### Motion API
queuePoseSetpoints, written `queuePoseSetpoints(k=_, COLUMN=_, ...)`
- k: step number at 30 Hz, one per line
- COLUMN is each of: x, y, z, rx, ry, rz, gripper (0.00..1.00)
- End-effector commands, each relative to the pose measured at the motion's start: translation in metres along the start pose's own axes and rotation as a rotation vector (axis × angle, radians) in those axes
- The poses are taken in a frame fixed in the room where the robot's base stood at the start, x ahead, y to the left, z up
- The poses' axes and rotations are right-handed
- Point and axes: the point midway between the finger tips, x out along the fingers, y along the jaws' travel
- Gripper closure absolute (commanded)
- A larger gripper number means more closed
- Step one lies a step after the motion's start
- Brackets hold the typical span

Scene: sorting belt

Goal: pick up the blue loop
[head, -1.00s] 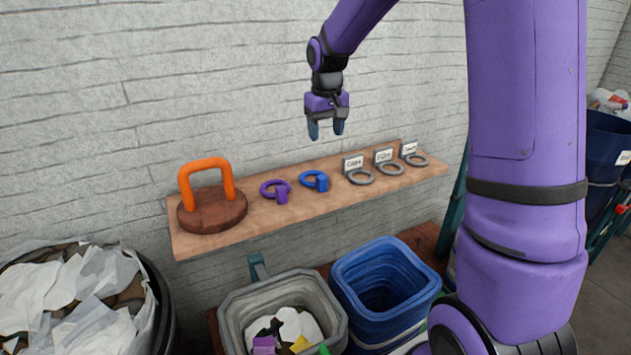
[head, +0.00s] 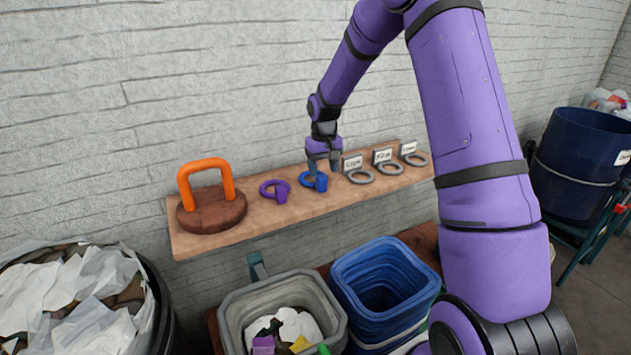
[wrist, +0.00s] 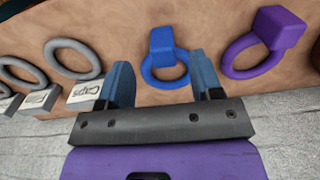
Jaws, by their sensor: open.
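The blue loop (head: 314,181) is a ring with a square blue tab, lying on the wooden shelf (head: 240,231). It also shows in the wrist view (wrist: 164,58), where it appears between and just beyond my fingertips. My gripper (head: 322,168) is low over the shelf, right at the back of the loop, with its fingers pointing down. In the wrist view my gripper (wrist: 160,85) is open with nothing between the jaws. Whether the fingertips touch the loop or the shelf, I cannot tell.
A purple loop (head: 274,190) lies left of the blue one. Grey rings (head: 360,176) with label cards lie to the right. An orange handle (head: 206,178) on a brown base stands at the shelf's left. A blue bin (head: 385,285) and a grey bin (head: 284,309) are below.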

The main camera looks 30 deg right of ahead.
Motion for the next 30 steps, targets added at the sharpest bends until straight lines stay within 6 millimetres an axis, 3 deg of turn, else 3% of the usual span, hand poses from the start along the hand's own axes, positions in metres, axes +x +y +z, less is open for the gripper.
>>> queuePoseSetpoints(k=12, x=0.046, y=-0.003, z=-0.003, rx=0.000, ry=-0.002, rz=0.000, gripper=0.40)
queuePoseSetpoints(k=20, x=0.051, y=-0.003, z=-0.004, rx=0.000, ry=0.001, rz=0.000, gripper=0.40)
queuePoseSetpoints(k=27, x=0.050, y=-0.002, z=-0.003, rx=0.000, ry=0.001, rz=0.000, gripper=0.93)
queuePoseSetpoints(k=30, x=0.050, y=-0.002, z=-0.003, rx=0.000, ry=0.001, rz=0.000, gripper=0.93)
